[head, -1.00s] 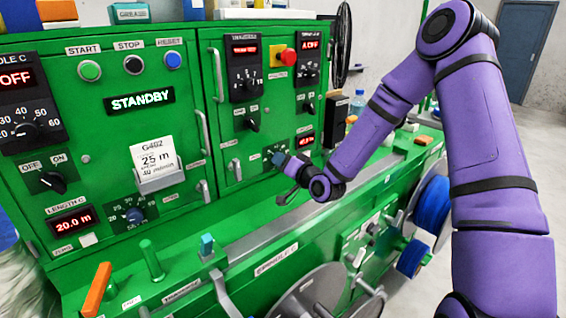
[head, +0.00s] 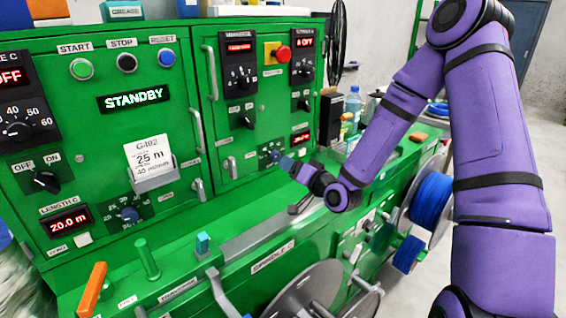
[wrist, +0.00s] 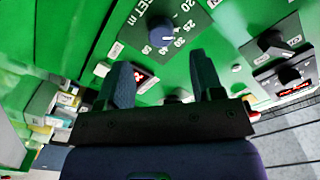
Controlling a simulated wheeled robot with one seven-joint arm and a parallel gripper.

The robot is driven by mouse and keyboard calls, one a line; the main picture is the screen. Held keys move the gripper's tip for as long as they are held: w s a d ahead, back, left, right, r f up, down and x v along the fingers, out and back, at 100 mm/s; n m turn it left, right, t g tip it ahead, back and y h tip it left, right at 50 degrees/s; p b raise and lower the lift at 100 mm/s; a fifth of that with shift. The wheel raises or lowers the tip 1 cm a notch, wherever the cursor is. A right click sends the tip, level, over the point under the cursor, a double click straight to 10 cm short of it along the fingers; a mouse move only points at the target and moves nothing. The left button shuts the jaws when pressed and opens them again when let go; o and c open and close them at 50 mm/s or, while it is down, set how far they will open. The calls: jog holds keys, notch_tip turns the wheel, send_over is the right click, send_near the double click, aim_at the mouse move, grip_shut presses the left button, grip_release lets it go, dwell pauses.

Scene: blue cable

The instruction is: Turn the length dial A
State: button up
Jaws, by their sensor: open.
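The dial in front of my gripper is a dark round knob (wrist: 160,32) on a dark plate with a white scale, marked in m, in the wrist view. In the head view this small dial (head: 268,155) sits low on the right green cabinet; its name label is too small to read. My gripper (wrist: 163,78) is open, its two dark blue fingers pointing toward the panel. The knob appears beyond the fingertips, roughly between them, with nothing held. In the head view my gripper (head: 287,163) is close to the right of the dial; contact cannot be made out.
A red display (head: 301,137) is just above right of the dial. Other knobs (wrist: 272,42) are nearby in the wrist view. A similar dial (head: 130,214) by the LENGTH C display (head: 67,220) is at left. A metal handle (head: 198,190) and red button (head: 283,54) stick out.

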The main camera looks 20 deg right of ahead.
jog(key=shift+v, duration=2.2)
jog(key=s+d+r+n+g+h, duration=0.35)
jog(key=s+r+g+h, duration=0.4)
jog(key=s+r, duration=0.5)
jog(key=s+r+g, duration=0.2)
jog(key=s+r, duration=0.2)
jog(key=s, duration=0.5)
jog(key=s+r+g, duration=0.2)
jog(key=s+r, duration=0.3)
jog(key=s, duration=0.4)
jog(key=shift+s+a+r+y, duration=0.25)
jog(key=shift+a+r+y, duration=0.05)
jog(key=shift+a+y, duration=0.05)
